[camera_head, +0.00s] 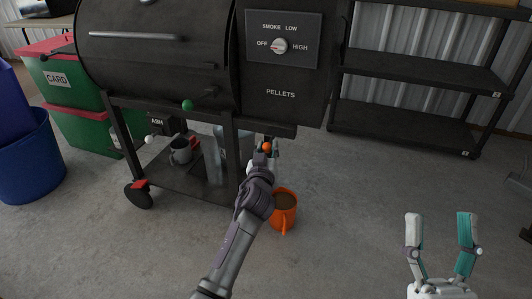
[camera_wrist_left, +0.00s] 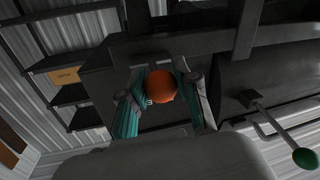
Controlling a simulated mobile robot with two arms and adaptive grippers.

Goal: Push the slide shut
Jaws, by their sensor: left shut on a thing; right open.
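An orange ball knob (camera_head: 267,147) sits under the hopper of the black pellet grill (camera_head: 155,48). My left gripper (camera_head: 265,143) is shut on this knob; in the left wrist view the orange knob (camera_wrist_left: 162,86) shows between the two fingers. The slide behind the knob is hidden by the gripper and hopper, so I cannot tell how far out it is. A green knob (camera_head: 187,105) and a white knob (camera_head: 149,140) on rods are further left. My right gripper (camera_head: 440,216) is open and empty at the lower right, far from the grill.
An orange mug (camera_head: 284,210) with dark contents shows just right of my left forearm. A grey mug (camera_head: 180,151) stands on the grill's lower shelf. Black shelving (camera_head: 430,75) is at the back right. A blue bin (camera_head: 30,165) is at left.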

